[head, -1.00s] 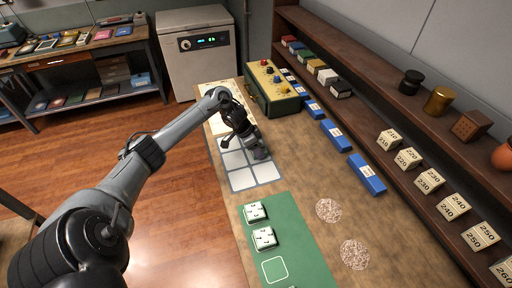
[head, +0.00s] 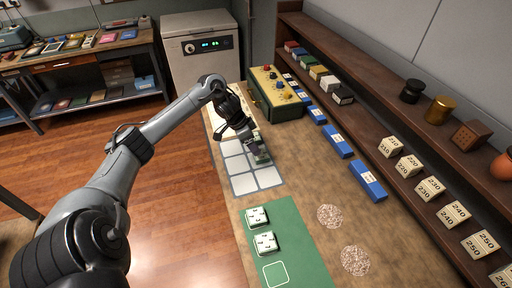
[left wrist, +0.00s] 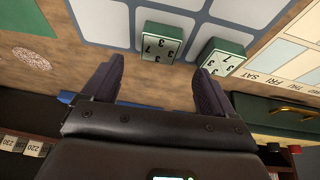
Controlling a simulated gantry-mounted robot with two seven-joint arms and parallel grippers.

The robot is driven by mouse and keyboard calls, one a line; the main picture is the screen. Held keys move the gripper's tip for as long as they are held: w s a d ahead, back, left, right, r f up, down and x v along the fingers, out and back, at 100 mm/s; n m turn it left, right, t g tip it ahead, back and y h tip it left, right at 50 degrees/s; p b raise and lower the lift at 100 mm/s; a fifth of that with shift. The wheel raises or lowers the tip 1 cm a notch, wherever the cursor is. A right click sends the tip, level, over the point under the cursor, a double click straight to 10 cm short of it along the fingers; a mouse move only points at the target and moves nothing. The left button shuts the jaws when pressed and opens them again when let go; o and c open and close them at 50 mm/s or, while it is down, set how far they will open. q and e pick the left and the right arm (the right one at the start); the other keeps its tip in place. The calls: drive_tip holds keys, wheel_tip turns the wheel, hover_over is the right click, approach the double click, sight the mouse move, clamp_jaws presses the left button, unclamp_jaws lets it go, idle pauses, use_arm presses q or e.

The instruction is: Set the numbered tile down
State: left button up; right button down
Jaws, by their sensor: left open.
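My left gripper (head: 256,151) is low over the white grid board (head: 243,183) in the head view. Its fingers (left wrist: 162,78) are apart and empty in the left wrist view. A green-sided tile with a pale, numbered face (left wrist: 158,42) lies just beyond the fingertips, between their lines, at the board's edge. A second such tile (left wrist: 222,58) lies close beside the right-hand fingertip; I cannot tell whether they touch. Two more pale tiles, one (head: 257,217) above the other (head: 265,243), lie on the green mat (head: 298,240). My right gripper is not in view.
Several blue blocks (head: 367,181) line the shelf side of the bench. A green box with coloured knobs (head: 274,90) stands beyond the board. Two speckled discs (head: 329,216) lie right of the mat. Shelves with numbered blocks (head: 429,188) run along the right.

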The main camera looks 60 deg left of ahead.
use_arm(q)
drive_tip(key=shift+p+v, duration=0.35)
drive_tip(key=shift+v, duration=2.05)
drive_tip(key=shift+r, duration=0.1)
